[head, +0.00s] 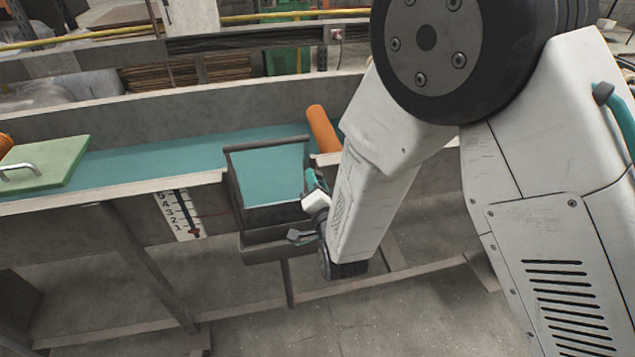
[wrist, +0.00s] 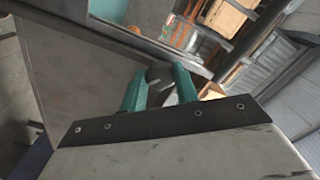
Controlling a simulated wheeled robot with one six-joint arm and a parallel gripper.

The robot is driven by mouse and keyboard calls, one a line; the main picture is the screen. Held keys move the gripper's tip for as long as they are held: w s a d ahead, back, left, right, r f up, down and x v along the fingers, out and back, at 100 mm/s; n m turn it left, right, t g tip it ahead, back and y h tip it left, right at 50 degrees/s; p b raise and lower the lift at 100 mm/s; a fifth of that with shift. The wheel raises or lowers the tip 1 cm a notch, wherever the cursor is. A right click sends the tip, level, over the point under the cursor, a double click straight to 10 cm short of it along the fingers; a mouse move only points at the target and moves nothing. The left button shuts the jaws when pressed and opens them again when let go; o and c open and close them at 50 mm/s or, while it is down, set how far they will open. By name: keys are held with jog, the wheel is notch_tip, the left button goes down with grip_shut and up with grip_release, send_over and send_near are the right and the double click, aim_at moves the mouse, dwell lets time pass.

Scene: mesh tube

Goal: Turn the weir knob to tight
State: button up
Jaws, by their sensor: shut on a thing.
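My gripper (head: 309,208) is at the right side of the dark weir box (head: 243,193) in the head view, below its top rim. In the wrist view my gripper (wrist: 158,86) shows two teal fingers, shut on a small grey part, which I take to be the weir knob (wrist: 153,84). The fingers hide most of the knob, so its turn position cannot be read. In the head view I cannot make the knob out clearly. A white number scale (head: 180,214) with a red marker near its bottom is on the trough's front, left of the weir box.
A long trough (head: 130,108) with teal water runs across the head view. A green lid (head: 48,160) with a metal handle lies on the trough at left. Support legs and a low rail stand below; the floor (head: 390,315) in front is clear.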

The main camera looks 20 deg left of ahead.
jog(key=shift+m, duration=2)
jog(key=o, duration=1)
jog(key=v, duration=0.7)
jog(key=shift+s+d, duration=0.25)
jog(key=shift+s, duration=0.05)
